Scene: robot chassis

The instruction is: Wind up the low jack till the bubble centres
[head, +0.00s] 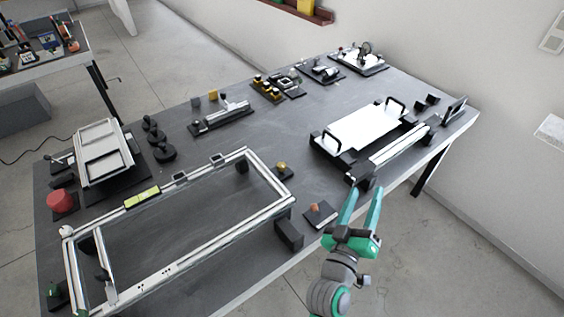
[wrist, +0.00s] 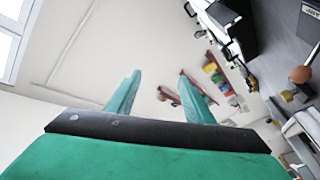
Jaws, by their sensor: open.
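A rectangular silver rail frame (head: 205,232) lies on the dark table at the front left. A yellow-green level vial (head: 142,196) sits on its far rail; its bubble is too small to read. Small knobs stand by the frame: a yellow one (head: 281,167) at its far right corner and an orange one (head: 315,208) on a dark plate. An orange ball-shaped knob also shows in the wrist view (wrist: 300,74). I cannot tell which is the low jack. My gripper (head: 364,192) is open and empty, right of the orange knob near the table edge.
A white plate with black handles (head: 362,128) stands at the right. A red cylinder (head: 60,201) and a tilted tray (head: 100,150) are at the left. Small fixtures line the far side. The table (head: 245,130) has free room in the middle.

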